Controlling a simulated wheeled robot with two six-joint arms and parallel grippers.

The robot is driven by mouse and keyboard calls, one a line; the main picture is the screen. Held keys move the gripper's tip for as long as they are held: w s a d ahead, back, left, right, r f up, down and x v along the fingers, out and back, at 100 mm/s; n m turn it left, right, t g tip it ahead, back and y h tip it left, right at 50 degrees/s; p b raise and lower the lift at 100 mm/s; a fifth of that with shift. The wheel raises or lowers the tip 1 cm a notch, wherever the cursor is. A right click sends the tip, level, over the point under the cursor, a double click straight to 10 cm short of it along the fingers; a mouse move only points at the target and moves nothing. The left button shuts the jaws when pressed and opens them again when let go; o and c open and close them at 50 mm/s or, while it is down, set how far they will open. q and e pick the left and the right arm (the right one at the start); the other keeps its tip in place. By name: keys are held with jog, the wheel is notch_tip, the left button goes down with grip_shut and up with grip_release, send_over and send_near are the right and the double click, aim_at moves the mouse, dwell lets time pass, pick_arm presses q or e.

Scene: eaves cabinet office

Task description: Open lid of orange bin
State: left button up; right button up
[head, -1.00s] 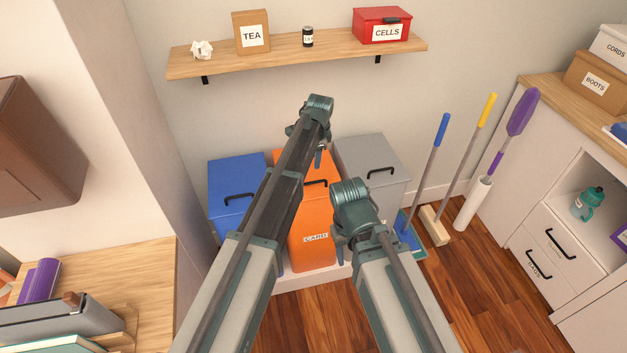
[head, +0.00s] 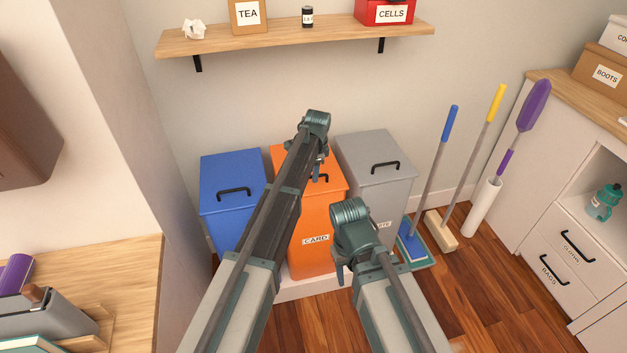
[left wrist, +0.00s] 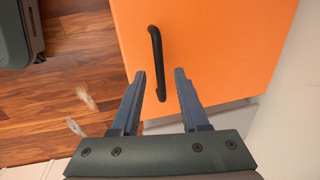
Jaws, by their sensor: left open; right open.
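The orange bin (head: 318,240) stands between two other bins against the wall, with a CARD label on its front. Its lid looks shut. The lid's black handle (left wrist: 156,60) shows in the left wrist view, just beyond the fingertips of my left gripper (left wrist: 160,82). That gripper is open and empty, with the handle's near end close between its fingers. In the head view my left gripper (head: 319,165) is over the bin's lid and hides part of it and of the handle. My right gripper (head: 341,268) is lower, in front of the bins, its fingers partly hidden.
A blue bin (head: 232,180) is on the left and a grey bin (head: 372,160) on the right. A shelf (head: 300,42) with several items is above. A mop (head: 428,180) and brushes lean at the right.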

pick_arm(q)
jog(key=shift+f, duration=0.25)
grip_shut()
dwell(1.4)
